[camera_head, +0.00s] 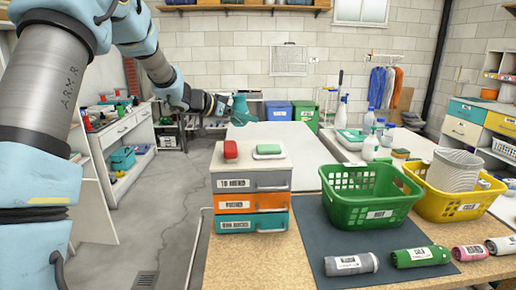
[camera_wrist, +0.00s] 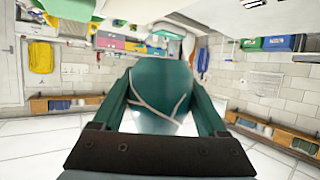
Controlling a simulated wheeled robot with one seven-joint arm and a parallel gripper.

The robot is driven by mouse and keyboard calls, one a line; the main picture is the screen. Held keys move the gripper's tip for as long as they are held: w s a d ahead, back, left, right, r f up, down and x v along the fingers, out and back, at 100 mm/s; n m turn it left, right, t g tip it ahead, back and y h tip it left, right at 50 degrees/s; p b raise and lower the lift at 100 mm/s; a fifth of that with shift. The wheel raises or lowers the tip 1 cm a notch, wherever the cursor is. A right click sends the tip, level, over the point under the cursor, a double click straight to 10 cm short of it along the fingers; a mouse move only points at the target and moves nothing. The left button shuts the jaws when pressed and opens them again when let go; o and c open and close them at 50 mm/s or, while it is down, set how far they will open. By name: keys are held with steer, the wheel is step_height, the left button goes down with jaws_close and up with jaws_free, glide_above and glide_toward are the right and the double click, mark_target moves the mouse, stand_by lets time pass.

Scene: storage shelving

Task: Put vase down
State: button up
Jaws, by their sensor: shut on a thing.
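The teal vase (camera_head: 241,110) is held by my gripper (camera_head: 229,107) in the head view, at the far end of my stretched-out arm. It appears near the back end of a white table (camera_head: 280,138); whether it touches anything below cannot be told. In the wrist view the dark teal vase (camera_wrist: 160,85) fills the middle, with a pale curved line across it. The two fingers of my gripper (camera_wrist: 162,82) lie on either side of it. The vase's lower end is not clear to see.
A drawer unit (camera_head: 252,185) with red and green blocks on top stands in front. Blue and green bins (camera_head: 305,112) stand behind. Floor at left centre is clear.

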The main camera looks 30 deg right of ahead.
mark_target(245, 144)
step_height(245, 144, down, 3)
steer(key=shift+s+d+f, duration=0.1)
steer(key=shift+f, duration=0.05)
steer(key=shift+f+p, duration=0.45)
steer(key=shift+f, duration=1.3)
steer(key=shift+f, duration=0.15)
steer(key=o, duration=1.4)
steer(key=shift+o, duration=0.2)
steer(key=b+v, duration=0.2)
steer(key=v, duration=1)
